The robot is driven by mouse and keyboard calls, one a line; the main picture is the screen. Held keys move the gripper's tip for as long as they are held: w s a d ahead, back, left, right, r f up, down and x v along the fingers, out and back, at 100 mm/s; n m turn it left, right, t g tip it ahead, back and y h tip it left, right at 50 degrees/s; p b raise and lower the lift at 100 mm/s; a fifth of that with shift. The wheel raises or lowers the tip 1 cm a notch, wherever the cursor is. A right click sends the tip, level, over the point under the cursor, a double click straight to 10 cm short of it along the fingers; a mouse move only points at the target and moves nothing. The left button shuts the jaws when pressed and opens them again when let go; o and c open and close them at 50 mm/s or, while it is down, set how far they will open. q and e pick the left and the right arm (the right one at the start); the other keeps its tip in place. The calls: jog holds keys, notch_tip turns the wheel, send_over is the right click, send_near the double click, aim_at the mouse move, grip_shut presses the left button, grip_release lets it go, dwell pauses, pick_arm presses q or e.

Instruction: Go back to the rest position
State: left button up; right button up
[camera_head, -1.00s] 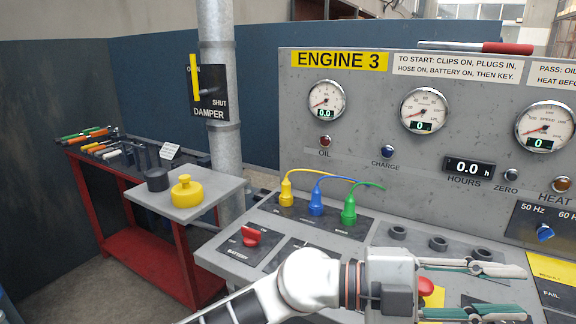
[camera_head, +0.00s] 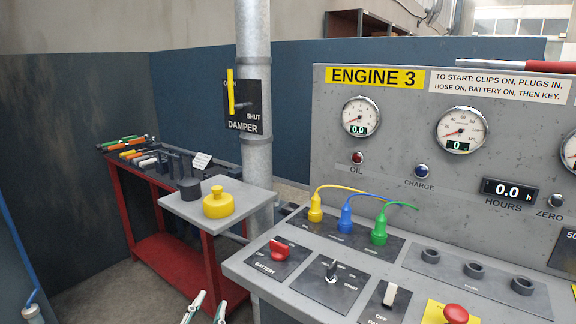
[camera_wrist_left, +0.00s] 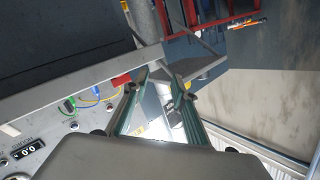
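My left gripper (camera_head: 209,305) shows only as two pale green fingertips at the bottom edge of the head view, left of the engine panel's console (camera_head: 300,292) and below the red bench (camera_head: 160,250). The fingertips stand apart with nothing between them. In the left wrist view the gripper (camera_wrist_left: 158,72) also has spread, empty fingers, with the console at the left and the floor and a wall at the right. The rest of my left arm is out of the head view. My right gripper is in neither view.
Yellow, blue and green plugs (camera_head: 379,228) stand on the console, with a red battery switch (camera_head: 279,250) in front. A damper pipe (camera_head: 256,160) rises behind.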

pick_arm(q)
jog(key=s+a+f+m+g+y, duration=0.15)
jog(key=s+a+f+g, duration=0.35)
jog(key=s+a+f, duration=0.6)
jog(key=s+a+f+g+y, duration=0.3)
jog(key=s+a+f+g, duration=0.25)
jog(key=s+a, duration=0.5)
jog(key=d+f+n+t+h, duration=0.1)
jog(key=d+f+t+h, duration=0.1)
jog(key=d+f, duration=0.4)
jog(key=d+f+n+t+h, duration=0.2)
jog(key=d+f+h, duration=0.3)
jog(key=d, duration=0.7)
notch_tip(320, 180, down, 2)
jog(key=shift+w+f+t+p, duration=0.1)
jog(key=shift+w+t+p, duration=0.2)
jog(key=shift+t+p, duration=0.1)
